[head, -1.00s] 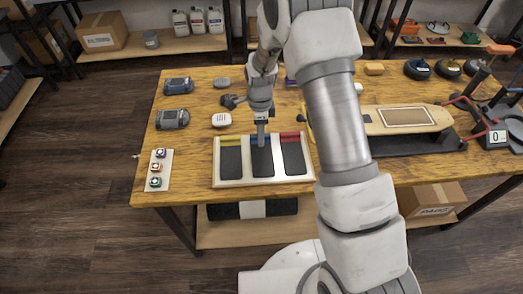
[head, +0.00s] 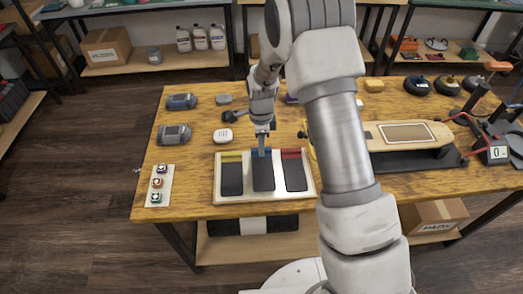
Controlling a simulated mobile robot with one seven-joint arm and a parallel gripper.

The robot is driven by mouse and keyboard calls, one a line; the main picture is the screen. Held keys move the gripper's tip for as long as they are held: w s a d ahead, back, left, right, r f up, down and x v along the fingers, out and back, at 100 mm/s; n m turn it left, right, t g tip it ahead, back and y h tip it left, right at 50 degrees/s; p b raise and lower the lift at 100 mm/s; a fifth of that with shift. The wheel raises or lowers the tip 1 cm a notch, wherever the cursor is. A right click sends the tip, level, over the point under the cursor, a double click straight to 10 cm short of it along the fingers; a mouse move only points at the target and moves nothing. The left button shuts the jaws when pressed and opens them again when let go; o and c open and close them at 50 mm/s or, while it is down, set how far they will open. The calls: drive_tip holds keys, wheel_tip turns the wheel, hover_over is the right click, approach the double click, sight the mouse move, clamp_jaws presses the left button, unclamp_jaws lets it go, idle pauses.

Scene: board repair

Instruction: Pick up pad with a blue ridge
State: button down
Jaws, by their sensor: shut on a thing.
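A cream tray (head: 219,197) on the wooden table holds dark pads side by side. The left pad (head: 232,178) has a yellow ridge and the right pad (head: 295,175) has a red ridge. Between them is the pad with a blue ridge (head: 263,177). My gripper (head: 262,150) is shut on its blue ridge at the far end. This pad looks slightly raised above the other two, but I cannot tell its exact height over the tray. The fingers hide part of the blue ridge.
A strip with several colored buttons (head: 158,186) lies left of the tray. A white round object (head: 223,135) and grey devices (head: 173,135) are behind it. A skateboard deck (head: 415,133) on a black stand is at right, partly behind my arm.

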wheel_tip(320, 180, up, 3)
drive_tip(key=shift+d+r, duration=0.15)
drive_tip(key=s+d+r+p, duration=0.4)
drive_tip(key=d+r, duration=0.6)
drive_tip(key=shift+s+d+r, duration=0.2)
drive_tip(key=shift+d, duration=0.05)
idle(0.3)
